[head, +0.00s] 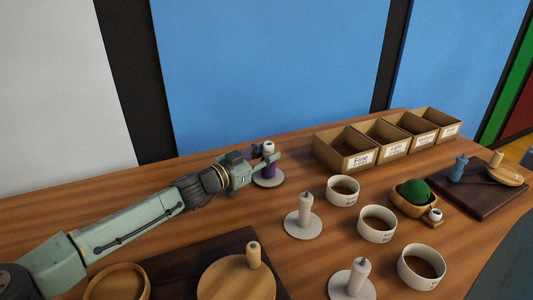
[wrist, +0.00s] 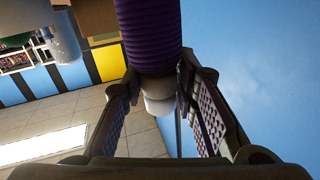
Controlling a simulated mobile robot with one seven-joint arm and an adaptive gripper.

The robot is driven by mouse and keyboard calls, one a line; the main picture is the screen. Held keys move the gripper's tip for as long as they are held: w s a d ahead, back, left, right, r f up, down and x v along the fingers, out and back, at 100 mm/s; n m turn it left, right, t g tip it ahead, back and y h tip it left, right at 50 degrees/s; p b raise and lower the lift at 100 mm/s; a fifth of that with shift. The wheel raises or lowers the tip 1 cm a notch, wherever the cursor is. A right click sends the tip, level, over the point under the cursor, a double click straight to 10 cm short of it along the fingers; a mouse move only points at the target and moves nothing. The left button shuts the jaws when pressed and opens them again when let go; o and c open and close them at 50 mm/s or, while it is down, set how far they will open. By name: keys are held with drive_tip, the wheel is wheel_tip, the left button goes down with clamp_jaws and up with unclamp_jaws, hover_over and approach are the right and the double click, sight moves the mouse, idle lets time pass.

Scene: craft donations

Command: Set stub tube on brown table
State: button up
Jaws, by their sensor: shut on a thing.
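A purple ribbed tube (head: 269,170) with a white top stands upright over a pale round base at the far middle of the brown table (head: 170,238). My gripper (head: 267,156) is at its upper part and shut on it. In the wrist view, the purple tube (wrist: 149,30) runs up out of the picture, and its pale end (wrist: 160,100) is between the fingers (wrist: 160,80). I cannot tell whether the tube rests on the base or is slightly raised. No label names it as the stub tube.
Pale spindles on round bases (head: 303,222) (head: 352,282) and white bowls (head: 343,190) (head: 376,223) (head: 421,266) stand to the right. Labelled cardboard bins (head: 344,163) line the back. Dark boards lie at front left (head: 176,262) and far right (head: 484,202). Bare wood shows left of my gripper.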

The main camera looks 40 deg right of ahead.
drive_tip(key=shift+f, duration=0.3)
drive_tip(key=o, duration=1)
drive_tip(key=shift+s+f, duration=0.1)
drive_tip(key=shift+f, duration=0.05)
drive_tip(key=shift+c, duration=0.2)
drive_tip(key=shift+r, duration=0.35)
drive_tip(key=shift+a+r, duration=0.15)
drive_tip(key=shift+a, duration=0.2)
drive_tip(key=a, duration=0.3)
drive_tip(key=a+b, duration=0.1)
drive_tip(key=a, duration=0.7)
drive_tip(key=shift+s+a+r+b, duration=0.15)
drive_tip(key=shift+s+r+b, duration=0.15)
drive_tip(key=shift+b, duration=0.1)
